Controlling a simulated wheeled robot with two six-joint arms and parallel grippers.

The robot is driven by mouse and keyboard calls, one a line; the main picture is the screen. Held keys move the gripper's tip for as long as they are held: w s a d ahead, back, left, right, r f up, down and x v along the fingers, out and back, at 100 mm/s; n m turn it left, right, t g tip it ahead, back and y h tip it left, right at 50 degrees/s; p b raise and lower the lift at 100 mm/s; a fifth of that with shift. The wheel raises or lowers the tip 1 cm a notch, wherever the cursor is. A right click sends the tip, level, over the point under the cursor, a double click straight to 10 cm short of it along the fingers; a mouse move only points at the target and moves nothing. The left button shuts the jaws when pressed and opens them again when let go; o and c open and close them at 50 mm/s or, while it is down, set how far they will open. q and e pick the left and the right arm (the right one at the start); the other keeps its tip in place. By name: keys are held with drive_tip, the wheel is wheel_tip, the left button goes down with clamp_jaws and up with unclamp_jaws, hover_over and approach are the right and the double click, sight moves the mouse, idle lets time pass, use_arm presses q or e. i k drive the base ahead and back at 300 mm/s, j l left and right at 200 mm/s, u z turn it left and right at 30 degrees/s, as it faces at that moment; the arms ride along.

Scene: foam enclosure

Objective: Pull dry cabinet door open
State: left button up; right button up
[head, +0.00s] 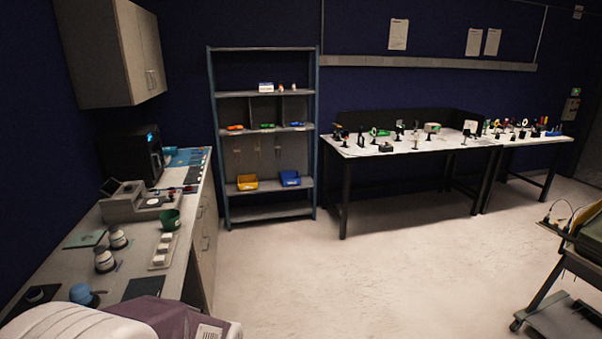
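A dark box-shaped unit (149,155) with a small blue-lit display stands against the wall at the far end of the left counter. It may be the dry cabinet, but I cannot tell for sure. Its front is small and dark in the head view, so I cannot make out a door edge or handle. A grey wall cabinet (115,55) with two shut doors and vertical handles hangs above the counter. Neither of my grippers is in view.
The left counter (140,259) holds jars, a green cup (170,219) and a grey instrument (135,203). A shelf rack (266,212) and workbenches (400,148) line the back. A cart (562,290) stands right. The middle floor (370,275) is clear.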

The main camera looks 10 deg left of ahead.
sight(160, 156)
drive_tip(key=i+u, duration=0.2)
drive_tip(key=i, duration=0.35)
drive_tip(key=i+u, duration=0.15)
drive_tip(key=i, duration=0.35)
drive_tip(key=i+u, duration=0.2)
drive_tip(key=i, duration=0.35)
drive_tip(key=i+l+u, duration=0.2)
drive_tip(key=i, duration=0.3)
drive_tip(key=i+u, duration=0.15)
drive_tip(key=i, duration=0.3)
drive_tip(key=i+u, duration=0.15)
drive_tip(key=i, duration=0.3)
drive_tip(key=i+l+u, duration=0.2)
drive_tip(key=i, duration=0.25)
drive_tip(key=i+l+u, duration=0.15)
drive_tip(key=i, duration=0.3)
drive_tip(key=i+l+u, duration=0.15)
drive_tip(key=i, duration=0.3)
drive_tip(key=i+u, duration=0.1)
drive_tip(key=u, duration=0.3)
drive_tip(key=i+u, duration=0.1)
drive_tip(key=u, duration=0.65)
drive_tip(key=i+l+u, duration=0.15)
drive_tip(key=u, duration=0.2)
